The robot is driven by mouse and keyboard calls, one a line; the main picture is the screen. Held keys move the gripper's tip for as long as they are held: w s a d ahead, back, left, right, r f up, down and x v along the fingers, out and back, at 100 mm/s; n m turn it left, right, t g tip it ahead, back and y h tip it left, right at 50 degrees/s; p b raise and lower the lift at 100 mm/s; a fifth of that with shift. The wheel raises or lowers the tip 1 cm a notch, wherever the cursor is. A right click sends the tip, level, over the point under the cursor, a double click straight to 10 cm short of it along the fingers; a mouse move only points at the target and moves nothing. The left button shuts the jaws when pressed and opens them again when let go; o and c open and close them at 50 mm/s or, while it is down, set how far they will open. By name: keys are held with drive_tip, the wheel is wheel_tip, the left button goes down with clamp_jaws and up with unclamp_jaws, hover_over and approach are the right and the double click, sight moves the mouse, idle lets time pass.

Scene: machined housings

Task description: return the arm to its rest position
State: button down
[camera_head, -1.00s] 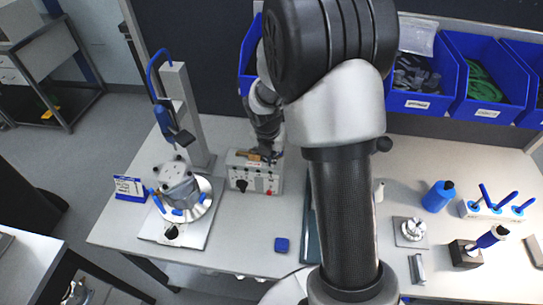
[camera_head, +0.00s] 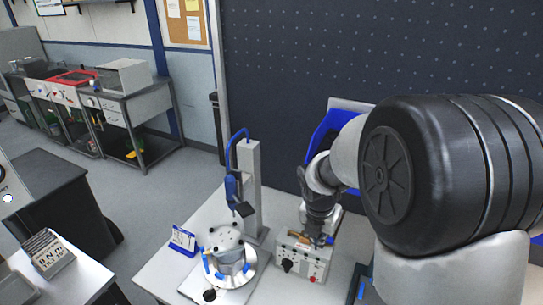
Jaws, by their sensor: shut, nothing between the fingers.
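My arm fills the right side of the head view, its large black joint close to the camera. My gripper (camera_head: 318,232) is at the far end of the arm, small in the picture, pointing down over the top of a grey control box (camera_head: 305,259) with knobs and a red button. The fingers look shut and hold nothing. Whether they touch the box or a small brown part on its top, I cannot tell.
Left of the box, a machined housing (camera_head: 226,246) sits on a round fixture beside a post (camera_head: 250,190) with a blue-handled tool. A blue-and-white sign (camera_head: 183,240) stands near the bench's left edge. A blue bin (camera_head: 322,137) is behind my arm. Open floor lies left.

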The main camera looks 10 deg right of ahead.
drive_tip(key=s+a+r+m+t+b, duration=0.1)
drive_tip(key=s+a+m+b, duration=0.1)
drive_tip(key=s+m, duration=0.6)
drive_tip(key=s+a+r+m+y+b, duration=0.1)
drive_tip(key=s+a+r+m+b, duration=0.1)
drive_tip(key=s+m+b, duration=0.2)
drive_tip(key=s+a+r+m+t+b, duration=0.1)
drive_tip(key=s+m+b, duration=0.3)
drive_tip(key=s+m, duration=0.7)
drive_tip(key=a+m, duration=0.1)
drive_tip(key=m, duration=0.3)
drive_tip(key=shift+s+a+r+m+t+y, duration=0.3)
drive_tip(key=shift+r+m+y, duration=0.05)
drive_tip(key=shift+m+y, duration=0.05)
